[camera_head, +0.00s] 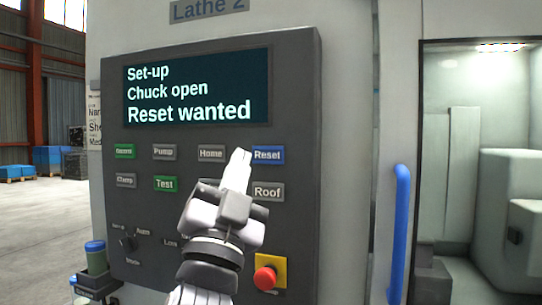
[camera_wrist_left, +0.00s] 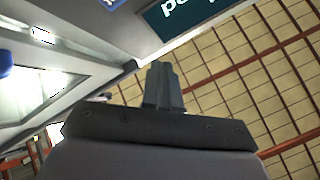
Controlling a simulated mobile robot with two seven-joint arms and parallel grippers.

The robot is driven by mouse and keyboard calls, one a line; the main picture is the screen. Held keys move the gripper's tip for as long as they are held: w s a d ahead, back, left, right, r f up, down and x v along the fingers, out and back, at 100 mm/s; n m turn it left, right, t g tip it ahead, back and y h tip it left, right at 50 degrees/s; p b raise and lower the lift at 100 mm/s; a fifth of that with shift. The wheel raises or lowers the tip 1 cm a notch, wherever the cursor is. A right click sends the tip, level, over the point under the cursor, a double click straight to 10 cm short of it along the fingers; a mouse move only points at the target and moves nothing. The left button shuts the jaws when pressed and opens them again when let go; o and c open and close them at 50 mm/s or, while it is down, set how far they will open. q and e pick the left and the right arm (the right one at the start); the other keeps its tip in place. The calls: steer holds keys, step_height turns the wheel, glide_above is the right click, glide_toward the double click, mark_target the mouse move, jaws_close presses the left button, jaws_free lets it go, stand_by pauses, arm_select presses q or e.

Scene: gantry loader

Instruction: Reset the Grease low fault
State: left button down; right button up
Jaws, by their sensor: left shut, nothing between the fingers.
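The dark grey control panel (camera_head: 300,120) of Lathe 2 faces me in the head view. Its screen (camera_head: 197,88) reads "Set-up", "Chuck open", "Reset wanted". The blue Reset button (camera_head: 268,155) is at the right of the upper button row. My left gripper (camera_head: 240,156) is shut and empty, its fingertips just left of the Reset button, between it and the Home button (camera_head: 210,154). I cannot tell whether the tips touch the panel. In the left wrist view the closed fingers (camera_wrist_left: 162,85) show, with a corner of the screen (camera_wrist_left: 185,15) above. My right gripper is not in view.
The Roof button (camera_head: 267,191) is below Reset, and a red stop knob (camera_head: 265,278) on yellow is lower down. A blue door handle (camera_head: 399,230) stands right of the panel.

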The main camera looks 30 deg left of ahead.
mark_target(260, 163)
arm_select(q)
steer(key=shift+w+h, duration=0.1)
steer(key=shift+h, duration=0.2)
steer(key=shift+w+a+b, duration=0.35)
steer(key=shift+w, duration=1.05)
steer(key=shift+w+a+b, duration=0.35)
steer(key=shift+w, duration=1.05)
steer(key=shift+w+a+b, duration=0.35)
steer(key=shift+w, duration=1.05)
steer(key=shift+w, duration=0.1)
steer(key=shift+w, duration=0.3)
steer(key=shift+w+a+b, duration=0.15)
steer(key=shift+w+b, duration=0.15)
steer(key=shift+w, duration=0.1)
steer(key=shift+s, duration=0.8)
steer(key=shift+d, duration=0.2)
